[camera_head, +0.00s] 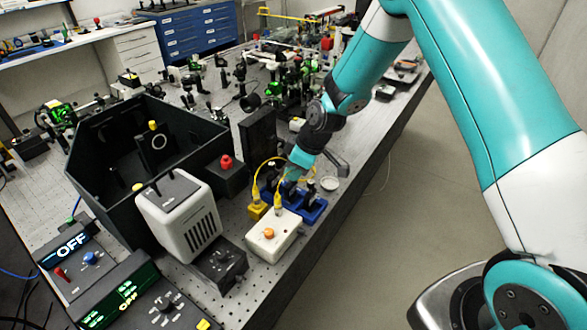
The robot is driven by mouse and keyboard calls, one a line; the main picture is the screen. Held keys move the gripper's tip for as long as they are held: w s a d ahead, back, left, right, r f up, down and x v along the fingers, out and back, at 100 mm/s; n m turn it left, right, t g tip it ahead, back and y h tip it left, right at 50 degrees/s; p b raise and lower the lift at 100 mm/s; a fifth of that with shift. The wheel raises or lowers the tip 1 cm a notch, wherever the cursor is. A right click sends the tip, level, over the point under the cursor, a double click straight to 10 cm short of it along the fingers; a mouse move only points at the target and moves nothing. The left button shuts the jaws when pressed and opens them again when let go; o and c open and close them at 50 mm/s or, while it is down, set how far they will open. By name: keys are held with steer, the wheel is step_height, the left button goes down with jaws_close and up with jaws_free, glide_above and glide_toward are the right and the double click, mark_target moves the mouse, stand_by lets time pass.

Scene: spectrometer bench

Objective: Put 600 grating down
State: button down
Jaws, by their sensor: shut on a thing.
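My gripper (291,178) points down over the front edge of the bench, just above the blue rack (318,212). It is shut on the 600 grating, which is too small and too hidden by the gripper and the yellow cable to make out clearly. Dark upright pieces show in the blue rack. I cannot tell whether the held grating touches the rack, and no label can be read.
A white box with an orange knob (268,234) and a yellow cable stands in front of the rack. A white vented lamp housing (180,218), a black open enclosure (100,165) and a red-knobbed black box (228,178) stand left. A small round dish (329,184) lies right, near the bench edge.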

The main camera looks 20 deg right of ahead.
steer(key=c, duration=1.1)
jaws_free()
steer(key=shift+o, duration=0.2)
steer(key=b+v, duration=0.3)
steer(key=v, duration=0.9)
steer(key=s+a+r+m+g, duration=0.1)
steer(key=s+a+r, duration=0.2)
steer(key=s, duration=0.6)
steer(key=s+a+r+m+g, duration=0.1)
steer(key=s+a+r, duration=0.2)
steer(key=s, duration=0.6)
steer(key=s+a+r+m, duration=0.1)
steer(key=s+a+r, duration=0.2)
steer(key=s, duration=0.6)
steer(key=shift+s+a+r+m+g, duration=0.2)
steer(key=shift+s+r+m+g, duration=0.05)
steer(key=shift+s+m+g, duration=0.15)
